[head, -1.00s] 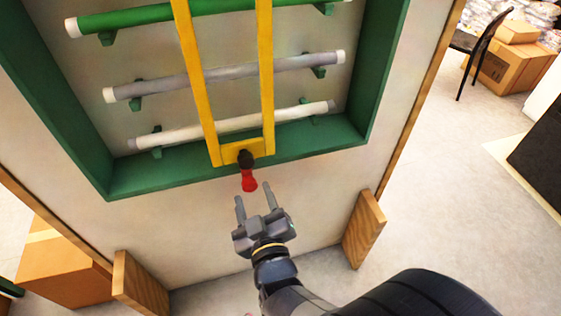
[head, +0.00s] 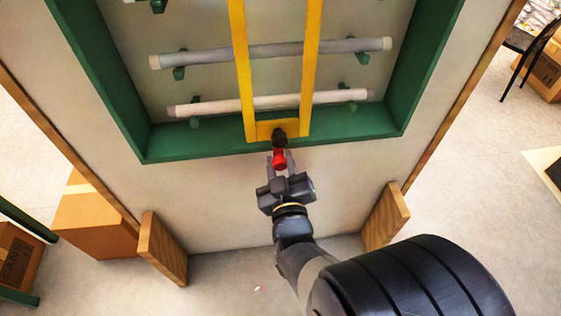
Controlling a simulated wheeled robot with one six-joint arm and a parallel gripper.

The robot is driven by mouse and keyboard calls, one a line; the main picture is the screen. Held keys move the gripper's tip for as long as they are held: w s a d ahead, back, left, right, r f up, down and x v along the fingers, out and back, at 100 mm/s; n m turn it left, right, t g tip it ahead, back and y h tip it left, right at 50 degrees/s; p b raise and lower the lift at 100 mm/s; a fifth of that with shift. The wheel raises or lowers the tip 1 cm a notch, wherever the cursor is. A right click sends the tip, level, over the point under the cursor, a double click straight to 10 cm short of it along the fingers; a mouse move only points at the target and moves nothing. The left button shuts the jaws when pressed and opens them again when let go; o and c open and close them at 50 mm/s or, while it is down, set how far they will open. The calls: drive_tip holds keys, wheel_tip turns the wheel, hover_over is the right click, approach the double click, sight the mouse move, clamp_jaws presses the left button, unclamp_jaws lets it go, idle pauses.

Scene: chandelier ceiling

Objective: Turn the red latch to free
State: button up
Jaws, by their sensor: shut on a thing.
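The red latch (head: 279,160) hangs down from a black pivot knob (head: 279,137) at the bottom of the yellow frame (head: 262,131). It points almost straight down, below the green rack's lower edge. My gripper (head: 279,162) comes up from below, with one finger on each side of the red latch. It is shut on the latch's lower part. The fingers partly hide the latch's sides.
The yellow frame crosses the front of a green rack (head: 225,145) that holds several horizontal tubes, one of them a white tube (head: 270,102). Wooden feet (head: 163,248) stand on both sides of the panel. A cardboard box (head: 92,218) lies at the left.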

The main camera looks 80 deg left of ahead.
drive_tip(key=c, duration=0.4)
drive_tip(key=shift+o, duration=0.2)
drive_tip(key=shift+f+b, duration=0.1)
drive_tip(key=shift+b, duration=0.4)
drive_tip(key=m+b, duration=0.1)
drive_tip(key=b, duration=0.1)
drive_tip(key=m+b, duration=0.1)
drive_tip(key=b, duration=0.1)
drive_tip(key=shift+s+f+m+b, duration=0.1)
drive_tip(key=shift+f+m+b, duration=0.15)
drive_tip(key=shift+m+b, duration=0.15)
drive_tip(key=m+b, duration=0.5)
drive_tip(key=b, duration=0.3)
drive_tip(key=shift+s, duration=0.1)
drive_tip(key=m+b, duration=0.5)
drive_tip(key=b, duration=0.2)
drive_tip(key=shift+r+m, duration=0.15)
drive_tip(key=shift+m, duration=0.25)
drive_tip(key=m+b, duration=0.4)
drive_tip(key=shift+s+r, duration=0.1)
drive_tip(key=shift+r, duration=0.2)
drive_tip(key=shift+m, duration=0.4)
